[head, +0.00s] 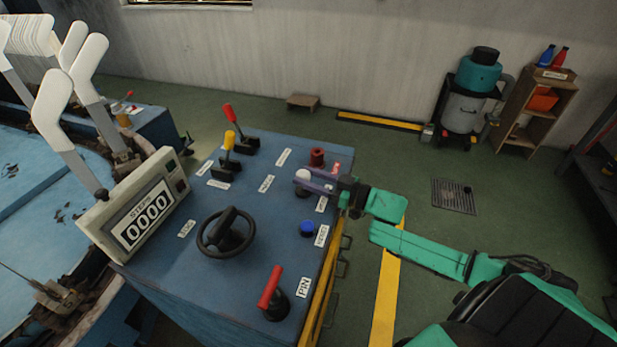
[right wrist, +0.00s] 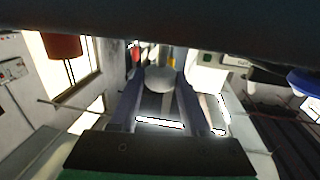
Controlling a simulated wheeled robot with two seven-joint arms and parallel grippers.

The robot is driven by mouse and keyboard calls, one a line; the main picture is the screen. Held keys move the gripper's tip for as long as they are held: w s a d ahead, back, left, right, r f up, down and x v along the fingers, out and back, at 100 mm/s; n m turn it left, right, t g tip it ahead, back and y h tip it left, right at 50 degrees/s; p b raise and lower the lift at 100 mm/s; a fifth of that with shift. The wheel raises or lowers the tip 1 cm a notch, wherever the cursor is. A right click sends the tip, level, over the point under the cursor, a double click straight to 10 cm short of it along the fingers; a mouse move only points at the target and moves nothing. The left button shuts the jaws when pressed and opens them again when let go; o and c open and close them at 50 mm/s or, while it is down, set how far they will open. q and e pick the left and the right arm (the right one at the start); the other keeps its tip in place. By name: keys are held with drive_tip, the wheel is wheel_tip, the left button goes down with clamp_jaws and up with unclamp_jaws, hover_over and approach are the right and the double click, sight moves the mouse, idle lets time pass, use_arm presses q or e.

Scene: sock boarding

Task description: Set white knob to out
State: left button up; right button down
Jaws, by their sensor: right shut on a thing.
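The white knob (head: 302,175) is on the blue console's top, near its right edge in the head view. My right gripper (head: 312,181) reaches in from the right and is shut on the white knob. In the right wrist view the knob (right wrist: 160,79) shows as a pale round shape between the two fingers (right wrist: 158,98). The knob's stem and its in or out setting cannot be made out. My left gripper is not in view.
The console (head: 180,260) bears a red knob (head: 317,157), a blue button (head: 307,229), a black handwheel (head: 226,232), a red PIN lever (head: 271,290), red and yellow levers (head: 229,139) and a STEPS counter (head: 147,212).

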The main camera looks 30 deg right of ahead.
sight(309, 175)
wheel_tip(309, 175, up, 3)
drive_tip(key=p, duration=0.3)
drive_tip(key=shift+r+p, duration=0.2)
drive_tip(key=shift+p, duration=0.15)
drive_tip(key=shift+f, duration=0.15)
drive_tip(key=shift+c, duration=1.8)
unclamp_jaws()
